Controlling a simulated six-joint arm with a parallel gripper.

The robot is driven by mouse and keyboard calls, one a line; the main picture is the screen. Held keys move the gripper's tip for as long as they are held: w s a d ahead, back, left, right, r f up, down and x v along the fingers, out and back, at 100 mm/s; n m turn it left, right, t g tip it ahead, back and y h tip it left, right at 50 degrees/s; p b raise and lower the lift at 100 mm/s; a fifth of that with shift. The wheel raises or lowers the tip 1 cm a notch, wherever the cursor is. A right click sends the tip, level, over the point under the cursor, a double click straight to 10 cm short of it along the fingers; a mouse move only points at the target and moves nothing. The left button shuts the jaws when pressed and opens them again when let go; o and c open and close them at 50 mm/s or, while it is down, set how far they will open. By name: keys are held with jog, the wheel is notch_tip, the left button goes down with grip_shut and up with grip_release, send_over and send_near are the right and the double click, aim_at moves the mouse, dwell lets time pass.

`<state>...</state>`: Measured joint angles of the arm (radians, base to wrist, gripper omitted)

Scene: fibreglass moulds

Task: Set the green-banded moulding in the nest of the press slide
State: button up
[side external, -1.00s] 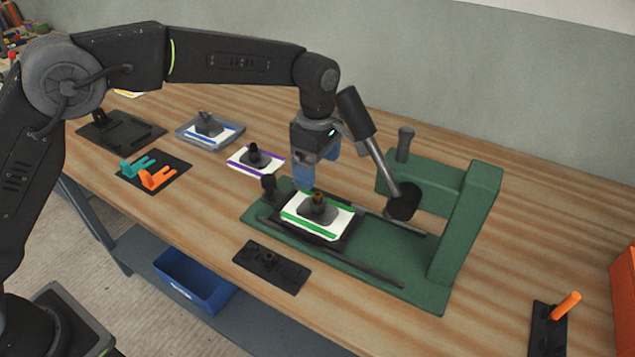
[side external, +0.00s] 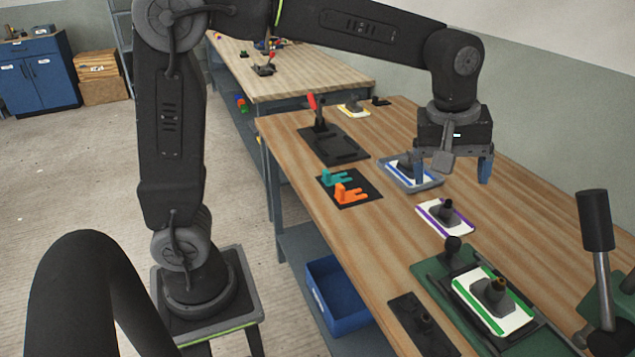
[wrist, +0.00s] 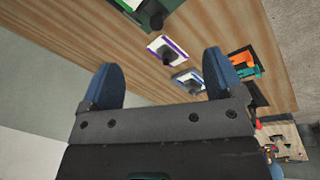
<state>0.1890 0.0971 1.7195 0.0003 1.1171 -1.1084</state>
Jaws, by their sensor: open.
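The green-banded moulding (side external: 480,306) is a white plate with green stripes and a dark grey raised body with a brownish top. It lies on the dark slide of the green press (side external: 465,330), apparently flat within the nest; its exact seating is too small to tell. The slide's black knob (side external: 453,244) stands at its far end. My gripper (side external: 452,182) is open and empty, raised above the bench and well away from this moulding, towards the blue-banded one. Its blue fingers are wide apart in the wrist view (wrist: 163,85).
A blue-banded moulding (side external: 402,172) lies in a grey tray. A purple-banded moulding (side external: 435,222) lies on the bench. Teal (side external: 335,178) and orange (side external: 349,195) pieces rest on a black mat. The press lever (side external: 601,275) rises at right. A black plate (side external: 420,325) lies beside the press.

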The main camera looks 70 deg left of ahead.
jog(key=s+a+f+m+t, duration=0.1)
jog(key=s+a+m, duration=0.3)
jog(key=s, duration=0.5)
jog(key=s+a+f+m+t, duration=0.1)
jog(key=s+a+m+t, duration=0.1)
jog(key=s+m, duration=0.4)
jog(key=s+a, duration=0.1)
jog(key=s, duration=0.3)
jog(key=shift+a+f+m, duration=0.25)
jog(key=shift+a+m, duration=0.05)
jog(key=shift+a, duration=0.05)
jog(key=shift+c, duration=0.5)
